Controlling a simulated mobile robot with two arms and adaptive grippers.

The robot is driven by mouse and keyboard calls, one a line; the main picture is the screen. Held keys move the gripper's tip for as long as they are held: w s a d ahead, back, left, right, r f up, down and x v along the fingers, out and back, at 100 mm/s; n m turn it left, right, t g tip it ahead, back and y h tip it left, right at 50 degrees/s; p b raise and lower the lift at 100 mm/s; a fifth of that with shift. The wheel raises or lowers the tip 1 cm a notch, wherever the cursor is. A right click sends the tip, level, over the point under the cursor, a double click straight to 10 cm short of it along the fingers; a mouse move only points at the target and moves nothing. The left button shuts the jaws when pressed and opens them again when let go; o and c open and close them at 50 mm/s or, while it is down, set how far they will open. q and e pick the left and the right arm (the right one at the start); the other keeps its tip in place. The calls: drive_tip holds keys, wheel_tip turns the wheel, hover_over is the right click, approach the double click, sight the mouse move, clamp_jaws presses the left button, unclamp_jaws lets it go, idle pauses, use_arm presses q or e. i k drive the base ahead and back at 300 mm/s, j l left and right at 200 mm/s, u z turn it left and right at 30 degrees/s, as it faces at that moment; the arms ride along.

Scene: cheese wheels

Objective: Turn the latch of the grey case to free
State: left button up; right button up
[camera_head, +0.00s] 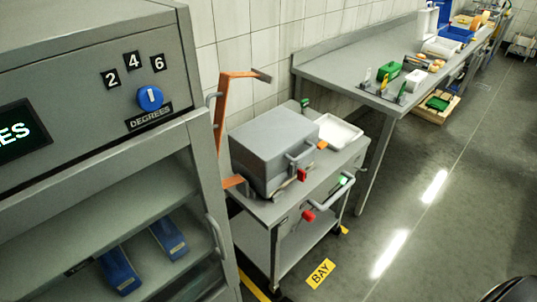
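The grey case (268,142) sits with its lid down on a grey trolley (268,208). A grey handle (300,158) is on its front right side. A small red part (302,175) shows low on that side, and a small orange part (322,145) shows near its right corner. I cannot tell which of these is the latch, or its position. Neither of my grippers is in view.
A grey cabinet (203,150) with a blue knob (150,98) stands close at left. A long bench (345,68) runs behind.

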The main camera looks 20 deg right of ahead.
sight(300, 173)
drive_tip(key=i+l+u, duration=0.25)
drive_tip(key=l, duration=0.95)
drive_tip(key=l+u, duration=0.25)
drive_tip(key=l, duration=0.95)
